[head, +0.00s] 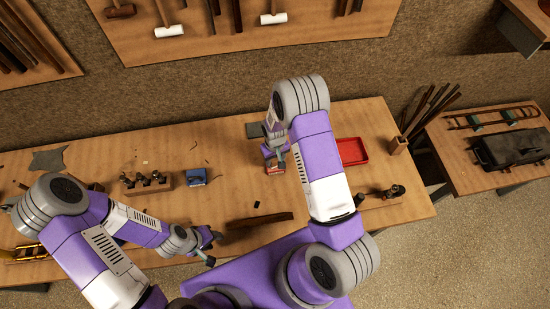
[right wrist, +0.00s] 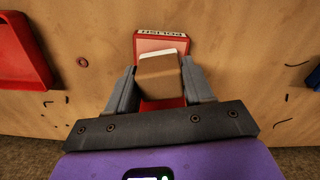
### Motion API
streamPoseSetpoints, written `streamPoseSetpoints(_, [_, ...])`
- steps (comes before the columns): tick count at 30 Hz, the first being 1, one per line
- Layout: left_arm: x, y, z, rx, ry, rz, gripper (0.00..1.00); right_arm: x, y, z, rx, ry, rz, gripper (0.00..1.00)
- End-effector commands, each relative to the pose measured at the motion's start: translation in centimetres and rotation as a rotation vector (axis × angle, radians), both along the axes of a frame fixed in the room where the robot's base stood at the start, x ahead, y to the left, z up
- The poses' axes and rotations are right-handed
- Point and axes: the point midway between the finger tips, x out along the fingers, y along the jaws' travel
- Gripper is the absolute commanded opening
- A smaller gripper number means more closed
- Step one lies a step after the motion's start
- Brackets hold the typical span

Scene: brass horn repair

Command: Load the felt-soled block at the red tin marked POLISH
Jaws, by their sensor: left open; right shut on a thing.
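The red tin (right wrist: 161,41) marked POLISH lies on the bench in the right wrist view, its label at the far edge. In the head view the tin (head: 275,170) shows under my right gripper (head: 273,155). My right gripper (right wrist: 159,86) is shut on the brown wooden block (right wrist: 158,78), one finger on each side. A pale felt layer (right wrist: 157,56) shows along the block's far edge. The block overlaps the tin in the picture; I cannot tell whether they touch. My left gripper (head: 212,247) is open and empty near the bench's front edge.
A red tray (head: 352,151) lies right of the tin. A dark square piece (head: 256,130) lies behind it. A blue object (head: 197,177) and a wooden rack (head: 147,183) stand to the left. A wooden strip (head: 258,221) lies near the front edge.

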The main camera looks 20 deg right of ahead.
Motion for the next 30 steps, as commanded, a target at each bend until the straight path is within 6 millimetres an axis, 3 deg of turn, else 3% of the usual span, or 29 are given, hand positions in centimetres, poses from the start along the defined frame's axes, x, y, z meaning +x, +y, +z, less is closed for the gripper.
streamPoseSetpoints(30, [0.0,0.0,-0.9,0.000,0.000,0.000,0.43,0.0,0.0,-1.0,0.000,0.000,0.000,0.28])
